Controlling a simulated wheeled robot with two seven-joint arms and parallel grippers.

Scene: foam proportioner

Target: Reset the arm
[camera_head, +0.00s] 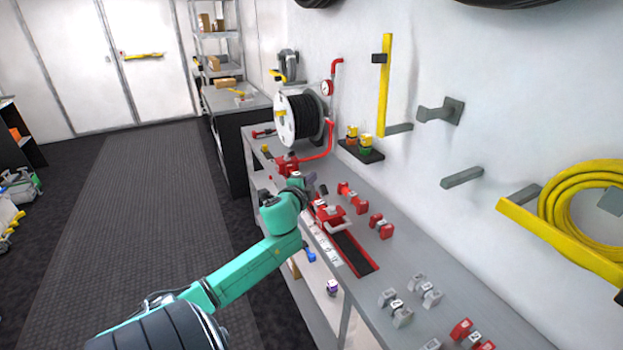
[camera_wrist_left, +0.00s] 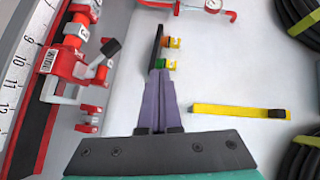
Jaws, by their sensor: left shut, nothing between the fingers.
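My left arm (camera_head: 245,270) reaches in from the lower left of the head view, out over the grey bench. My left gripper (camera_head: 310,180) is above the bench, close to the red proportioner device (camera_head: 330,213) on its dark red-edged rail (camera_head: 354,254). In the left wrist view the purple fingers of the gripper (camera_wrist_left: 157,85) are together, with nothing between them. There the red device (camera_wrist_left: 72,70) and a numbered scale (camera_wrist_left: 18,75) are to the left of the fingers. My right gripper is not seen.
Red fittings (camera_head: 381,226) and grey fittings (camera_head: 402,313) stand on the bench. A hose reel (camera_head: 298,117) is at its far end. A small wall shelf (camera_head: 361,152), grey brackets (camera_head: 462,177) and a yellow hose coil (camera_head: 585,210) are on the wall.

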